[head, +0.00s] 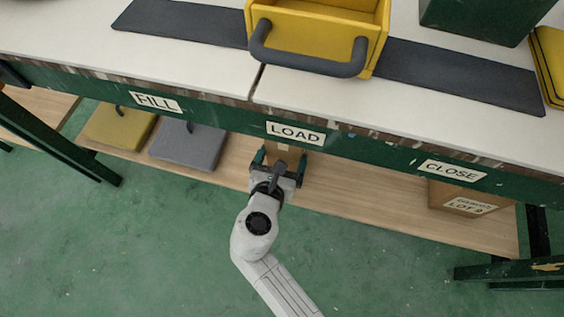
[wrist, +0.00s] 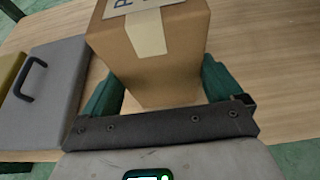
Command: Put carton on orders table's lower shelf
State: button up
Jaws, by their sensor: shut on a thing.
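A brown cardboard carton (wrist: 155,65) with a pale tape strip and a label fills the middle of the wrist view. My gripper (wrist: 160,92) is shut on it, one green finger on each side. In the head view my gripper (head: 279,165) is at the front of the lower shelf (head: 340,200), under the LOAD sign (head: 295,133). The carton (head: 284,152) is mostly hidden there by the table edge and my gripper. I cannot tell whether it touches the shelf board.
A second carton (head: 465,203) stands on the shelf's right end, under the CLOSE sign. A grey lid (head: 187,146) and a yellow lid (head: 118,127) lie left of my gripper. A yellow tray (head: 315,35) sits on the tabletop. The shelf between my gripper and the second carton is bare.

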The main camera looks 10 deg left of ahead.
jog(key=shift+f, duration=0.5)
jog(key=shift+r, duration=0.1)
jog(key=o, duration=1.3)
jog(key=shift+f, duration=0.2)
jog(key=shift+r, duration=0.15)
jog(key=shift+s+r, duration=0.15)
jog(key=shift+s, duration=0.15)
jog(key=p+v, duration=0.5)
jog(key=v, duration=0.6)
jog(key=shift+s, duration=0.2)
